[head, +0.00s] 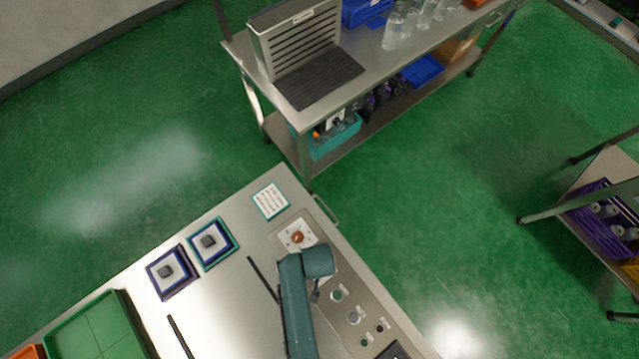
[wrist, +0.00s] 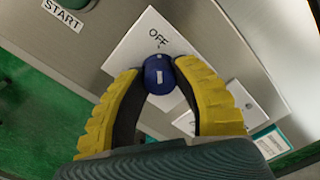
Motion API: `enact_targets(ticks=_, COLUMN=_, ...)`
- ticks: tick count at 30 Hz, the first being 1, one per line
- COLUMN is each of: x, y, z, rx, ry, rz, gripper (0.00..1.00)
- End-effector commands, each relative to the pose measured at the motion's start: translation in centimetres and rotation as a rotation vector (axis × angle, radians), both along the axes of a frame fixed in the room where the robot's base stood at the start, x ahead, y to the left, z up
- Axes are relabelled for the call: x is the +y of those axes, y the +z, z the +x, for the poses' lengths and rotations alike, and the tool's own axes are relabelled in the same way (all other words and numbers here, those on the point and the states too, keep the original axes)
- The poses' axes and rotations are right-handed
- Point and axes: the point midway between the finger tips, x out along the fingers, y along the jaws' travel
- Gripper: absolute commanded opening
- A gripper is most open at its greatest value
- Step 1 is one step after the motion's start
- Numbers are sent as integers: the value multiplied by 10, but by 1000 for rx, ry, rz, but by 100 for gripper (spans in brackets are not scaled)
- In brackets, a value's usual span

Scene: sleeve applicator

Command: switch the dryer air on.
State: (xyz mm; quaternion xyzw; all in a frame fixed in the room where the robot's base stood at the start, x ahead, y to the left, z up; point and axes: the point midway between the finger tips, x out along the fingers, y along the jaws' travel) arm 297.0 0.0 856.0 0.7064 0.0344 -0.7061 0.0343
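A blue round knob (wrist: 158,74) with a white mark on its face sits on a white plate (wrist: 125,55) in the wrist view. The word OFF is printed on the plate just above it. My gripper (wrist: 158,70) has its two yellow fingers on either side of the knob. The right fingertip looks to be against the knob and the left one very close to it; whether they press on it is unclear. In the head view my teal arm reaches over the control panel (head: 345,262) and hides part of it, with my fingers and the blue knob not clearly visible.
A green START button (wrist: 75,4) is at the wrist view's upper left. Two small framed pads (head: 172,271) and a green tray (head: 97,325) lie left on the bench.

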Motion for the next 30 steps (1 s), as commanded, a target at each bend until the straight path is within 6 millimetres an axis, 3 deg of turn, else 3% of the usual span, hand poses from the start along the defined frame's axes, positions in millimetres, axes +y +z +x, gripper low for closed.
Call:
enact_targets(ticks=1, x=0, y=0, z=0, rx=0, ry=0, rz=0, gripper=9)
enact_targets(ticks=3, x=0, y=0, z=0, rx=0, ry=0, rz=0, gripper=0)
enact_targets(ticks=16, x=0, y=1, z=0, rx=2, ry=-80, rz=0, gripper=0)
enact_targets(ticks=30, x=0, y=2, z=0, rx=2, ry=-469, rz=-1, gripper=0)
